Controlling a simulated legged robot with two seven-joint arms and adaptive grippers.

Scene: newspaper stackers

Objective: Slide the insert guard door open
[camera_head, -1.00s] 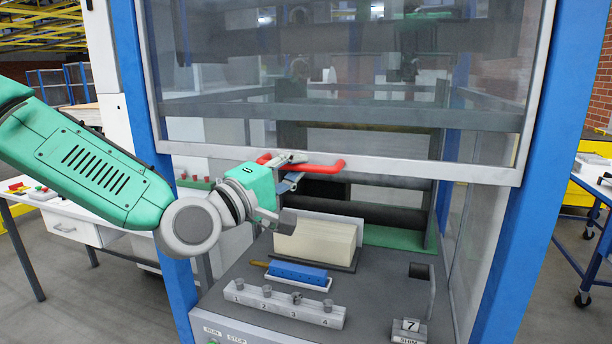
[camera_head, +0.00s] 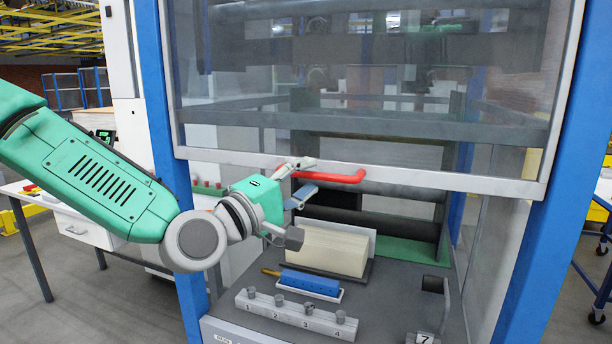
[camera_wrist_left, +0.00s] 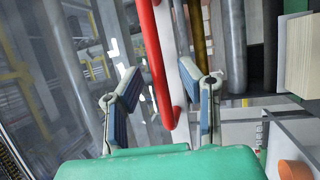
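The insert guard door (camera_head: 360,85) is a clear panel in a grey frame on the blue-posted machine. Its bottom rail (camera_head: 450,179) hangs above the work deck, leaving an opening below. A red bar handle (camera_head: 335,177) is fixed at that rail. My left gripper (camera_head: 304,180) is at the handle's left part. In the left wrist view the gripper (camera_wrist_left: 165,92) is open, its two fingers apart, with the red handle (camera_wrist_left: 157,65) running between them and a gap on either side. My right gripper is out of view.
On the deck below stand a paper stack (camera_head: 335,248), a blue block (camera_head: 308,283) and a numbered peg bar (camera_head: 297,314). Blue posts (camera_head: 540,200) flank the opening. A white table (camera_head: 75,222) stands at the left.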

